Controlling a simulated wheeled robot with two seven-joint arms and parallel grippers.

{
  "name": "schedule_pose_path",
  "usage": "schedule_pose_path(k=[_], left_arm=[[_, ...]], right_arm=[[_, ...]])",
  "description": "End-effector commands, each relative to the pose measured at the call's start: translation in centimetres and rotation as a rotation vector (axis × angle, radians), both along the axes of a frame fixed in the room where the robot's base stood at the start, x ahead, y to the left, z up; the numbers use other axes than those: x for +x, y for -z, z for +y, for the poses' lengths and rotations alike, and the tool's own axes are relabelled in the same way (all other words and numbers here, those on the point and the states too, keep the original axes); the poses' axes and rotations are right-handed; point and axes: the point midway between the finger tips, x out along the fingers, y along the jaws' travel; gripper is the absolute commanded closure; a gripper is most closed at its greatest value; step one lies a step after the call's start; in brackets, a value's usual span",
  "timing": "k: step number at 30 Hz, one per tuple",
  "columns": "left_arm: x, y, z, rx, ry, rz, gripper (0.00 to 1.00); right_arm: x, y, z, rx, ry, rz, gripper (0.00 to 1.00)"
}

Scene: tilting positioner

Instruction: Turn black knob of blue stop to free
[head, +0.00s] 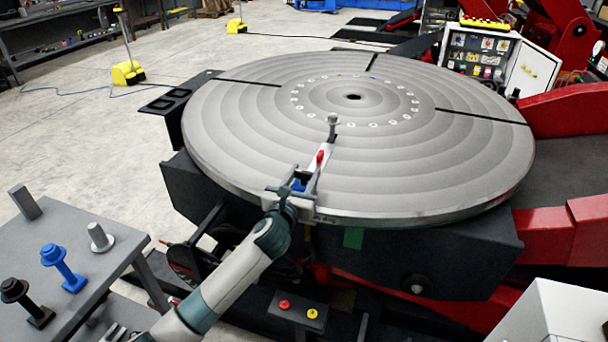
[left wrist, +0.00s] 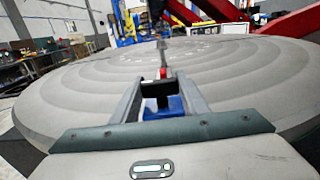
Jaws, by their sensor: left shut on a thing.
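My left gripper (head: 303,178) reaches over the near rim of the large round table. Its two fingers (left wrist: 157,90) close on a dark piece, which looks like the black knob (left wrist: 158,89), above the blue stop (left wrist: 165,108). The blue stop (head: 298,186) shows only as a small patch between the fingers in the head view. The fingers and palm hide much of the stop and knob, so I cannot tell which way the knob points. My right gripper is in neither view.
The round turntable (head: 230,130) has dark radial slots. A red piece (head: 320,156) and an upright grey bolt (head: 332,120) stand just beyond my gripper. A side bench (head: 80,240) at left holds a blue clamp (head: 62,265), a black one (head: 22,298) and grey pieces. A button box (head: 298,314) is below.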

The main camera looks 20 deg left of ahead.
Motion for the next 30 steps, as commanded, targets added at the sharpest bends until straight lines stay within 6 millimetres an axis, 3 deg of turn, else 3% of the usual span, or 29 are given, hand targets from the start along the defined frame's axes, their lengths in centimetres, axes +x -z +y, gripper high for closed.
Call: schedule_pose_path(k=[11,22,30], left_arm=[[0.0,-0.1,-0.2,-0.005,-0.176,0.001,0.82],[0.1,0.0,-0.3,-0.003,-0.507,0.002,0.82],[0.1,0.1,-0.3,-0.002,-0.763,0.0,0.82]], right_arm=[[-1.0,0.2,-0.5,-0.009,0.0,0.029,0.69],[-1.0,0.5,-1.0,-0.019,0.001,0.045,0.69],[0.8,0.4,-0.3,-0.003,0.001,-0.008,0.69]])
